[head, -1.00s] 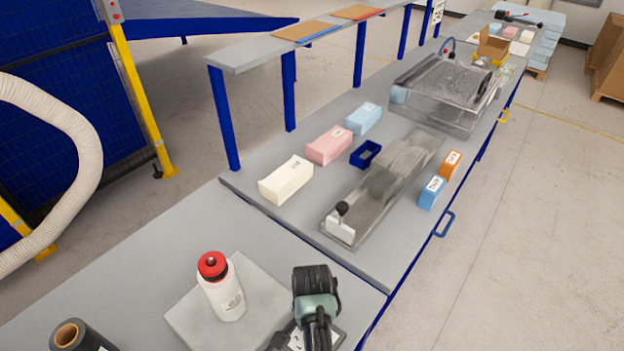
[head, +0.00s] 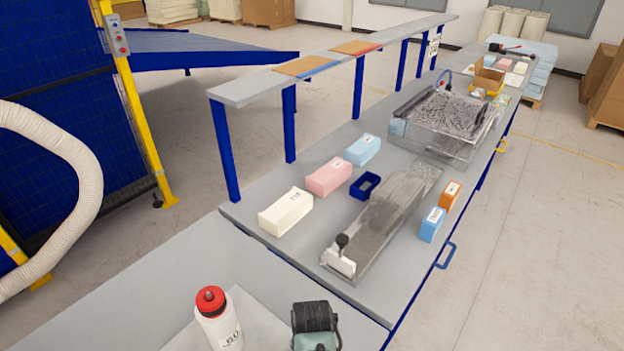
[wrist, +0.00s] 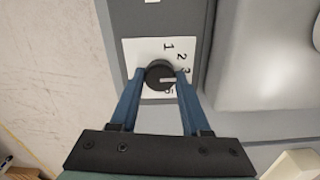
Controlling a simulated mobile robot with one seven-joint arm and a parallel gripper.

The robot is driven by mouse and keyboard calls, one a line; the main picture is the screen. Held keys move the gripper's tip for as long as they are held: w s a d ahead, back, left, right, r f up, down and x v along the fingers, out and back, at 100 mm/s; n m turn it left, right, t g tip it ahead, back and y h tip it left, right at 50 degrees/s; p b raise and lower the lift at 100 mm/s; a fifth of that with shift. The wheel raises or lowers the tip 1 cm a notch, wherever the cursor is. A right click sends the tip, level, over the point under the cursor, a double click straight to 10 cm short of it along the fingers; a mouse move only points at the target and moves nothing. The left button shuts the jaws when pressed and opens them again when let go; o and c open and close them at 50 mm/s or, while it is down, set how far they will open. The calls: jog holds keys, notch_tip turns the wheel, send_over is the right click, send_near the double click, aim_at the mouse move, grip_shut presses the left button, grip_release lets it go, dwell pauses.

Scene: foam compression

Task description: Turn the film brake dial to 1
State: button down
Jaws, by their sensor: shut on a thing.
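In the wrist view the film brake dial (wrist: 158,73) is a round black knob on a white plate (wrist: 134,50) with printed numbers. I can read 1, 2 and 3 curving down its right side; a further figure below the knob is partly covered. The knob's white mark points right, a little below the 3, toward my right finger, so its exact number is hard to tell. My gripper (wrist: 160,82) has its two blue fingers on either side of the knob, shut on it. In the head view the dial and fingertips are out of frame; only my arm shows at the bottom.
A white bottle with a red cap (head: 219,322) stands left of my arm. On the bench beyond are cream (head: 286,211), pink (head: 328,177) and blue (head: 362,150) foam blocks and a clear-covered tray (head: 385,222). In the wrist view a grey padded shape (wrist: 262,55) lies right of the dial.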

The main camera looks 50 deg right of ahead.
jog(key=shift+n, duration=0.3)
jog(key=n+p, duration=0.1)
jog(key=n, duration=0.1)
jog(key=shift+r+n, duration=0.1)
jog(key=shift+n, duration=0.3)
jog(key=n, duration=0.3)
jog(key=shift+n+p, duration=0.3)
jog(key=shift+n, duration=0.1)
jog(key=n, duration=0.6)
jog(key=shift+p, duration=0.4)
jog(key=shift+n, duration=0.4)
jog(key=shift+c, duration=1.8)
grip_release()
